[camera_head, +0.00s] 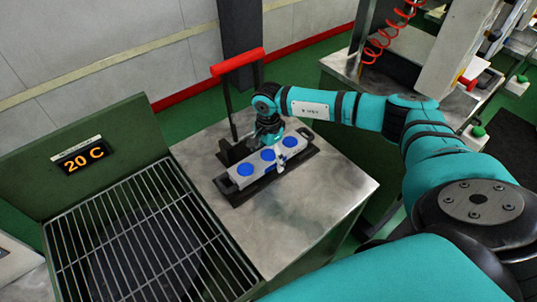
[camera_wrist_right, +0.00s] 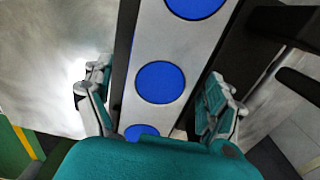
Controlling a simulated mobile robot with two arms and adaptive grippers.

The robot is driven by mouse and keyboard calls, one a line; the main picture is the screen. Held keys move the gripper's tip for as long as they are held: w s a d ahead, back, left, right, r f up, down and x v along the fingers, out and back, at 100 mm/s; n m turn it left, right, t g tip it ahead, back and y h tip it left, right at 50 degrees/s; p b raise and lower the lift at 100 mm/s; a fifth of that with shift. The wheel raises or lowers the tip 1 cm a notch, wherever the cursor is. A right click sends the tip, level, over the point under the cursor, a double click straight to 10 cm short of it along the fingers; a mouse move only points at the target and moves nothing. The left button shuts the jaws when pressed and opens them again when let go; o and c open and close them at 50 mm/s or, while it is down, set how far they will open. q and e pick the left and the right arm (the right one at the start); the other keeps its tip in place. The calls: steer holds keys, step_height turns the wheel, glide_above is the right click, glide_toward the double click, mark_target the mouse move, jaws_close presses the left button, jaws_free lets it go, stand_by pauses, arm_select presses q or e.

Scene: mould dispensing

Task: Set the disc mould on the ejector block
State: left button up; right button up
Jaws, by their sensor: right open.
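The disc mould (camera_head: 257,163) is a light grey bar with three blue round faces. It lies on the black ejector block (camera_head: 236,198), along its length. In the right wrist view the mould (camera_wrist_right: 182,48) runs between the finger pads. My right gripper (camera_head: 275,153) is over the mould's middle to far part, and its fingers (camera_wrist_right: 155,92) are open, one on each side of the bar with a gap. I cannot tell whether the mould is fully seated. My left gripper is not in view.
A red-handled lever (camera_head: 238,62) stands behind the block. The metal table (camera_head: 310,205) is clear to the right and in front. A wire rack (camera_head: 135,240) with a green panel (camera_head: 110,145) reading 20 C is at left. Another workstation (camera_head: 390,70) stands behind at right.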

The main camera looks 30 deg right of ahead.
steer(key=shift+r+p, duration=0.3)
steer(key=shift+r, duration=0.05)
steer(key=shift+w+r+b, duration=0.1)
steer(key=shift+r+b, duration=0.15)
steer(key=shift+b, duration=0.05)
step_height(320, 180, up, 11)
steer(key=b, duration=0.3)
steer(key=shift+r, duration=0.2)
